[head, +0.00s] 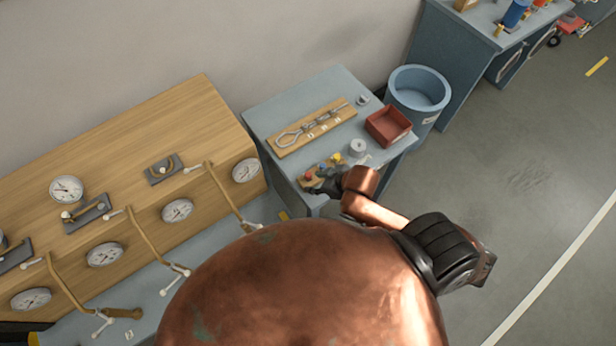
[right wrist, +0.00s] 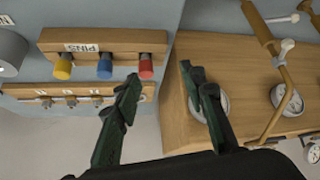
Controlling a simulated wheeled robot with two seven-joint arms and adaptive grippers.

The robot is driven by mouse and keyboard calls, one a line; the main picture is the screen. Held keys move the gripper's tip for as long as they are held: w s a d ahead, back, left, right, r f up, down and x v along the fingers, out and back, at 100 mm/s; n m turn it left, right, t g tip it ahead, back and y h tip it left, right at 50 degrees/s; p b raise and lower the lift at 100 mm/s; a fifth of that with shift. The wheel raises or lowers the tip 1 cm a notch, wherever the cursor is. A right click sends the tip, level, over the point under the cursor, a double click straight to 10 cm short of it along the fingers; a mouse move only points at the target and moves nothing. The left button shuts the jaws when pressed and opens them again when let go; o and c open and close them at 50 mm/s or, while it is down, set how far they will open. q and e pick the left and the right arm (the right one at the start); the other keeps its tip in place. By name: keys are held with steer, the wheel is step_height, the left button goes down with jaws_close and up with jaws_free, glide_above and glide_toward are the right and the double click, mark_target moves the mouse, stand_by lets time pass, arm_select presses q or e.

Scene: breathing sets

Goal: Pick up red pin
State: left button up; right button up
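A red pin (right wrist: 146,66) stands in a wooden rack (right wrist: 105,40) labelled PINS, at the right end of a row with a blue pin (right wrist: 104,67) and a yellow pin (right wrist: 63,68). My right gripper (right wrist: 161,76) is open and empty in the right wrist view. Its left fingertip appears just below and beside the red pin; whether they touch I cannot tell. In the head view my right gripper (head: 327,187) is at the near edge of the blue table, by the pin rack, which it partly hides. My left gripper is not in view.
The blue table (head: 290,98) also bears a wooden tool board (head: 337,109), a red tray (head: 388,125) and a grey cylinder (head: 357,147). A wooden gauge panel (head: 120,150) with projecting pipes stands to the left. A blue bin (head: 418,90) stands behind right.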

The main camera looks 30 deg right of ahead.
mark_target(309, 175)
steer(key=shift+w+d+f+n+g+y+p, duration=0.1)
steer(key=shift+w+f+n+g+y, duration=0.25)
steer(key=shift+w+f, duration=0.65)
steer(key=shift+w+d+f+n+g+y+p, duration=0.15)
steer(key=shift+w+f+n, duration=0.3)
steer(key=shift+w+f, duration=0.5)
steer(key=shift+w+a+f+n+g+y+p, duration=0.1)
steer(key=shift+w+f+n+g+y, duration=0.25)
steer(key=shift+w+f, duration=0.65)
steer(key=shift+w+r, duration=0.1)
steer(key=shift+r, duration=0.1)
steer(key=shift+c, duration=0.2)
jaws_close()
